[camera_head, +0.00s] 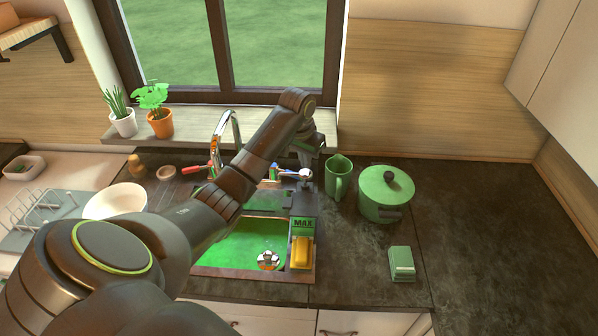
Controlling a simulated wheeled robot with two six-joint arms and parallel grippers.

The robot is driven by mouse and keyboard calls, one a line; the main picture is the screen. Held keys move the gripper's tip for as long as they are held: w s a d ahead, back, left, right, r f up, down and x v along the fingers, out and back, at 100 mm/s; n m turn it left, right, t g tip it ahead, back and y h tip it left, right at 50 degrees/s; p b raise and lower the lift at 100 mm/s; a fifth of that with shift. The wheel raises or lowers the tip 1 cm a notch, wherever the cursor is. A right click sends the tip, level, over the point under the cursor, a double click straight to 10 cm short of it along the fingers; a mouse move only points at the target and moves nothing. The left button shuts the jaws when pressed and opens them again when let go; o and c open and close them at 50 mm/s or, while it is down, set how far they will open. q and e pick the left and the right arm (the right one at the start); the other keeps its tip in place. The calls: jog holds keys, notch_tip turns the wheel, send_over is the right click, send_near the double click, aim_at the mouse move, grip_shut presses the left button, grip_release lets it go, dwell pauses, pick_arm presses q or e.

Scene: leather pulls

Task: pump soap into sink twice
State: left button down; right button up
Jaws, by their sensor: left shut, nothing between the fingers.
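The sink (235,248) has a bright green basin with a drain at its lower right. The chrome faucet (222,128) rises behind it. My left arm comes in from the lower left and crosses over the sink. My left gripper (309,163) points down at the sink's back right corner, shut and empty. Just below it is a small pale, shiny piece (303,174) that looks like the soap pump's head. The gripper and arm hide much of this spot, and I cannot tell whether they touch. My right gripper is out of view.
A yellow sponge (301,252) sits at the sink's right edge. A green pitcher (338,178), a lidded green pot (384,195) and a green box-like item (402,264) stand to the right. A white bowl (115,200) is left. The far right counter is clear.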

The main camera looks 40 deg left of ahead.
aim_at(306, 173)
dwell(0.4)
pick_arm(q)
jog(key=shift+f+b, duration=0.4)
jog(key=shift+f, duration=1.4)
jog(key=shift+r, duration=0.1)
jog(key=shift+r+p, duration=0.45)
jog(key=shift+r, duration=1.25)
notch_tip(306, 173, up, 6)
